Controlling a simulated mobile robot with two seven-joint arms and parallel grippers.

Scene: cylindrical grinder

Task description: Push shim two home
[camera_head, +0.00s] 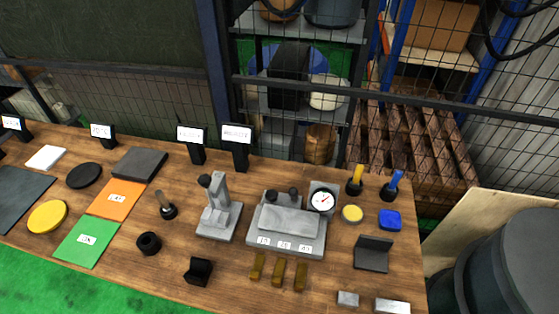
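Three small brass-coloured pieces stand in a row at the front edge of a grey fixture: the left piece (258,266), the middle piece (278,271) and the right piece (300,276). They look like the shims, but I cannot read a number on any of them. The grey fixture (313,249) has a raised block with dark knobs, a round dial gauge (322,201) and three small white labels on its front. How far each piece reaches into the fixture is too small to tell. Neither of my grippers is in view.
A grey stand (218,215) is left of the fixture. A black block (199,271) and black ring (149,243) lie front left. A dark angled holder (373,253), blue pad (390,219) and yellow disc (352,213) are to the right. Metal blocks (348,298) lie front right.

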